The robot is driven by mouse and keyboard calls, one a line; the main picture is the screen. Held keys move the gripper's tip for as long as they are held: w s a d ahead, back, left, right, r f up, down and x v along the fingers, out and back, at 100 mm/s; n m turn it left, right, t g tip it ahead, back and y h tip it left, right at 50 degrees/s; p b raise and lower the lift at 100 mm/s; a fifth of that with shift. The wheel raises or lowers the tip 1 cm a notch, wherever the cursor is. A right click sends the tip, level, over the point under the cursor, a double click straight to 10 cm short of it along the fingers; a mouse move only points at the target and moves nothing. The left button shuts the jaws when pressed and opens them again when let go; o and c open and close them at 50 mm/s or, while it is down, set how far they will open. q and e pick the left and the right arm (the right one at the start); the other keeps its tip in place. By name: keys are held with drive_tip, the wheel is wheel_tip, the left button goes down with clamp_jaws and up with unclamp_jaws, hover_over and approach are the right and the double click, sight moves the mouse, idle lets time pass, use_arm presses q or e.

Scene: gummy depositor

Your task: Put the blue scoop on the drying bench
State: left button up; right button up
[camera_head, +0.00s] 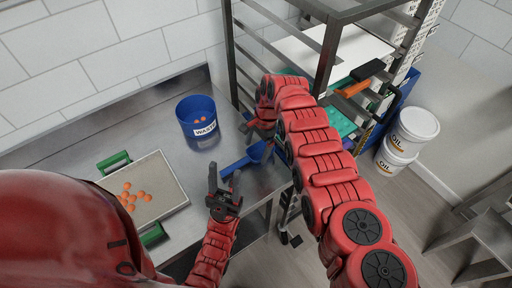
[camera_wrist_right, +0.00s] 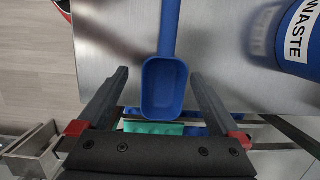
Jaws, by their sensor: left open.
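The blue scoop (camera_head: 246,160) lies on the steel table near its right edge. In the right wrist view its bowl (camera_wrist_right: 163,90) is between the two spread fingers of my right gripper (camera_wrist_right: 158,76), with a gap on each side, and its handle runs out of the top. The right gripper is open; in the head view it is mostly hidden by my right arm. My left gripper (camera_head: 224,189) is open and empty, just in front of the scoop's handle end. I cannot tell which surface is the drying bench; a steel bench (camera_head: 492,232) stands at the lower right.
A blue waste bin (camera_head: 198,121) stands behind the scoop; it also shows in the wrist view (camera_wrist_right: 298,42). A green-handled tray (camera_head: 160,180) with several orange gummies is at left. A metal rack (camera_head: 331,50) stands behind my right arm. White oil buckets (camera_head: 410,131) stand at right.

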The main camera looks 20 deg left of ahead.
drive_tip(key=shift+r, duration=0.2)
drive_tip(key=p+v, duration=0.2)
drive_tip(key=v, duration=1)
drive_tip(key=shift+s+a+r, duration=0.1)
drive_tip(key=shift+a, duration=0.1)
